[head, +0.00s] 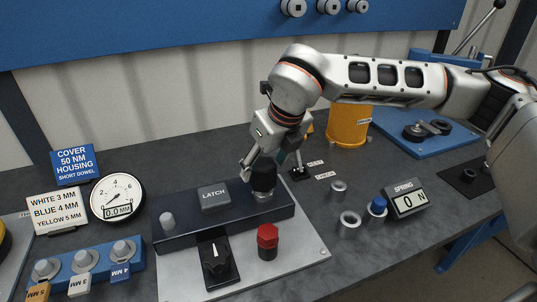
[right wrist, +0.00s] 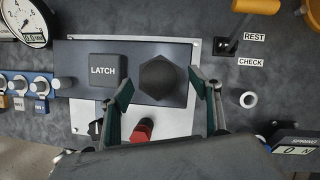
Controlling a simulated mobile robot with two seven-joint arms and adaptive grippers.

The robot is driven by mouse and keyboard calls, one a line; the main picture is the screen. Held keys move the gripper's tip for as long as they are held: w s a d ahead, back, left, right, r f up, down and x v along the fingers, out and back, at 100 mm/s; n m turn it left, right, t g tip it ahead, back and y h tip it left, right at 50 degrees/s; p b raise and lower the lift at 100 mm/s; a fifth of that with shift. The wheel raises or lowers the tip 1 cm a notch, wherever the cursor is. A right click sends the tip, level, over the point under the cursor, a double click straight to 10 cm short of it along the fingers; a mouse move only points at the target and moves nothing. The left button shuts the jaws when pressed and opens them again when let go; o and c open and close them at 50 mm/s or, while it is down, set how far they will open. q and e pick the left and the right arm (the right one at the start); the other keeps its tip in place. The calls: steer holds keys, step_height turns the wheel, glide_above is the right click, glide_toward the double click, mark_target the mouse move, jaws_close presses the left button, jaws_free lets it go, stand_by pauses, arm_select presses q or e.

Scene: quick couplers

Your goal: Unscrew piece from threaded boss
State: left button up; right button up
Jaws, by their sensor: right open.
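A black hex-topped piece (head: 264,174) stands upright on the dark LATCH block (head: 190,228), with a silver collar (head: 264,196) below it. The right wrist view looks down on its hexagonal top (right wrist: 163,78). The threads are hidden. My right gripper (head: 264,164) is above the block, with its fingers on either side of the piece. In the right wrist view the open fingertips (right wrist: 163,88) show a gap on both sides of the hex. My left gripper is in neither view.
A red cap (head: 268,236) and a black knob (head: 217,262) stand in front of the block. A dial gauge (head: 117,197) is at left. Metal rings (head: 349,223), a blue-topped part (head: 377,206) and a SPRING display (head: 405,201) are at right. A lever (right wrist: 240,30) stands near the REST label.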

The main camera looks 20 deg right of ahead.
steer(key=shift+w+a+f, duration=0.1)
steer(key=shift+w+f, duration=0.1)
steer(key=shift+f, duration=0.3)
